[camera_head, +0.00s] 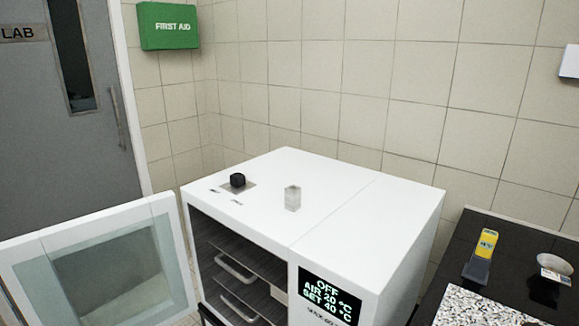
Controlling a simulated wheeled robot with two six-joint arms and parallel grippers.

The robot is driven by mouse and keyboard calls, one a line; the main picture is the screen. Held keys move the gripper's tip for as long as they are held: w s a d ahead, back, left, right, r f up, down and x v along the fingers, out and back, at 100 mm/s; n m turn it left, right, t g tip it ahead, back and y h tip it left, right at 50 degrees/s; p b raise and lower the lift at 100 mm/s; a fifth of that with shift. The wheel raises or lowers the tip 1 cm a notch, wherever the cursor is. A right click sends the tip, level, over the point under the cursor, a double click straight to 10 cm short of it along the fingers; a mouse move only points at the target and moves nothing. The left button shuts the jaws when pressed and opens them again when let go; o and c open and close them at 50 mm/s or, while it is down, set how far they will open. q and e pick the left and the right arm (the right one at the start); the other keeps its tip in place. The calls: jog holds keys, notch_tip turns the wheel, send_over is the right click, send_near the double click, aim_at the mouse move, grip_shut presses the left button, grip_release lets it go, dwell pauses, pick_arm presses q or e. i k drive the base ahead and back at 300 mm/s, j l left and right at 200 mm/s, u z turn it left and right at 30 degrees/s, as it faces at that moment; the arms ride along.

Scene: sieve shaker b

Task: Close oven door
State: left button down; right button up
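The white oven (345,220) stands in the middle of the head view, with its front towards me. Its door (35,245) has a white frame and a glass pane, and it stands swung wide open to the left. The open cavity shows dark shelves (235,260) and light handle-like bars. The oven's display (328,295) reads OFF, AIR 20 °C, SET 40 °C. Neither of my grippers shows in this view.
On the oven top are a black knob (237,180) and a small clear block (292,198). At right, a dark counter (525,245) holds a yellow and grey tool (483,255), a pale dish (554,265) and a speckled slab (480,310). A grey lab door (40,130) stands at left.

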aim_at(28, 270)
jog(key=j, duration=0.45)
jog(key=i+j+z, duration=0.1)
jog(key=j, duration=0.3)
jog(key=j+z, duration=0.2)
jog(key=j, duration=0.35)
jog(key=j+z, duration=0.25)
jog(key=j, duration=0.3)
jog(key=j+z, duration=0.2)
jog(key=j, duration=0.35)
jog(key=k+j+z, duration=0.2)
jog(key=j, duration=0.35)
jog(key=j+z, duration=0.25)
jog(key=j, duration=0.3)
jog(key=k, duration=0.05)
